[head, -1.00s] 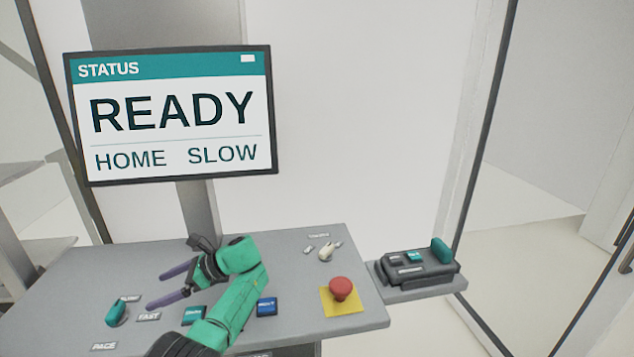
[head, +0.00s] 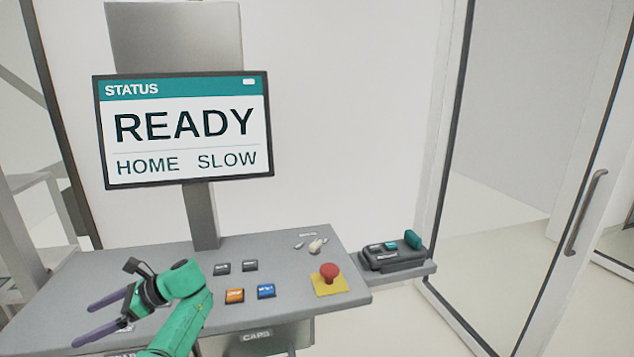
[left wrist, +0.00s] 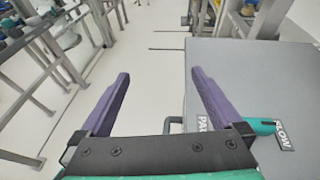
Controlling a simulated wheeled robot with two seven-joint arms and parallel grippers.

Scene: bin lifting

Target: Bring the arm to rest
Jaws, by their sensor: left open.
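My left arm is green, and its gripper (head: 98,318) with purple fingers is open and empty over the left part of the grey control console (head: 205,262). In the left wrist view the two fingers (left wrist: 158,100) stand wide apart with only floor between them. The console's left end shows to the right of them, with a teal knob beside a SLOW label (left wrist: 283,134). The status screen (head: 187,130) reads READY, HOME, SLOW. My right gripper is not in view.
The console bears an orange button (head: 235,296), a blue button (head: 266,291), two dark buttons and a red mushroom button (head: 329,272) on a yellow plate. A dark pendant (head: 392,254) rests on a side shelf. A glass door (head: 530,150) stands at right. Metal framing stands at left.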

